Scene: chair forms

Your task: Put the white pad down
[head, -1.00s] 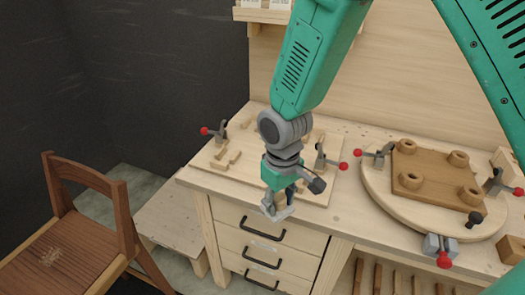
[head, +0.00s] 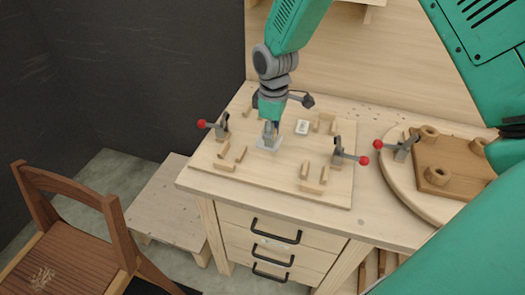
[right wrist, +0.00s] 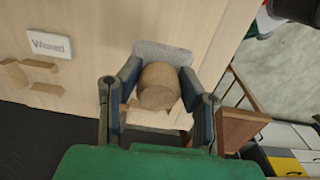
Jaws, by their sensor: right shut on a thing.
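The white pad (head: 268,145) is a small flat pale block below my right gripper (head: 270,129), over the left part of the wooden board (head: 230,169) on the bench. In the right wrist view the pad (right wrist: 162,51) shows behind a round wooden knob (right wrist: 160,88). The two fingers of my right gripper stand on either side of this knob and are shut on it. I cannot tell whether the pad touches the board or hangs just above it. My left gripper is not in view.
A round turntable (head: 391,181) is to the right, a brown chair (head: 72,236) to the left.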

